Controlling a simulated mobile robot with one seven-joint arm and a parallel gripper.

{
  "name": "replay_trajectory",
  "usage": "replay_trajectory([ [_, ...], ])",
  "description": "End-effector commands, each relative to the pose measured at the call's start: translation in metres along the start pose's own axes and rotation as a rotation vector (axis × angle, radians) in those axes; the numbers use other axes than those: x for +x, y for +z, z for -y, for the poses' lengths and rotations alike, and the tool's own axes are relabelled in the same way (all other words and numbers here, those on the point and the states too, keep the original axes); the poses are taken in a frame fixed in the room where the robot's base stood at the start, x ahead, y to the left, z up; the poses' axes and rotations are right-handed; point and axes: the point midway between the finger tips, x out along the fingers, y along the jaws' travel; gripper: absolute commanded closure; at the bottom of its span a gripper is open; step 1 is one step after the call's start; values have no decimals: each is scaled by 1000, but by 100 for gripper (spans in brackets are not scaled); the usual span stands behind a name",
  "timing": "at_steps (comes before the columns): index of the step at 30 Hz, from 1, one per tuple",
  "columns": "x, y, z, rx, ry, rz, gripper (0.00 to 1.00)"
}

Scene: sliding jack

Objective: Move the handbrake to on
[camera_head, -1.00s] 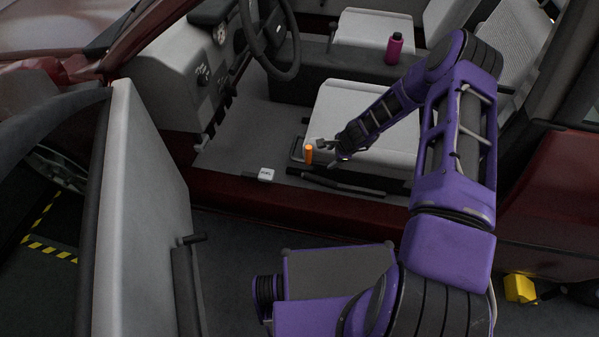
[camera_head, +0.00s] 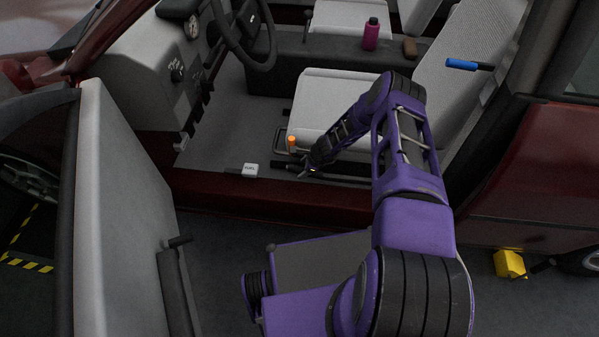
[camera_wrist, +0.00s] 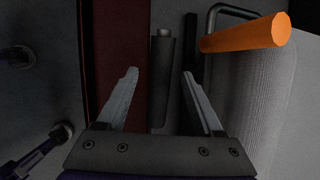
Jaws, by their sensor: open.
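The handbrake (camera_wrist: 163,85) is a dark cylindrical lever with a lighter button at its end, lying between the red door sill and the driver's seat. In the head view the handbrake (camera_head: 283,166) lies low along the floor, its rear part hidden by my gripper. My gripper (camera_head: 308,172) is just above it, beside the seat's front edge. In the wrist view my gripper (camera_wrist: 158,72) is open, with one finger left of the lever and one right of it. I see no contact between fingers and lever.
An orange-ended handle (camera_wrist: 250,36) and a bent metal bar (camera_wrist: 235,9) lie right of the fingers, by the seat (camera_head: 335,105). A white FUEL lever (camera_head: 250,169) is on the floor to the left. The red sill (camera_head: 240,190) runs below. The open door (camera_head: 115,200) stands left.

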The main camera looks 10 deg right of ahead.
Motion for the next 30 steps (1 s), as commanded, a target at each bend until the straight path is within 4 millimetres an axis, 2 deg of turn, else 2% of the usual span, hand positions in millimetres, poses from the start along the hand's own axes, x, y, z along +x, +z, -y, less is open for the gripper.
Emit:
replay_trajectory([
  [1, 12, 0, -1, -4, 0, -1, 31],
  [3, 23, 0, -1, -2, 0, 0, 31],
  [7, 35, 0, -1, -2, 0, 0, 31],
  [19, 41, 0, 0, -1, -1, 0, 31],
  [20, 41, 0, 0, -1, -1, 0, 35],
  [30, 41, 0, 0, -1, 0, 0, 96],
])
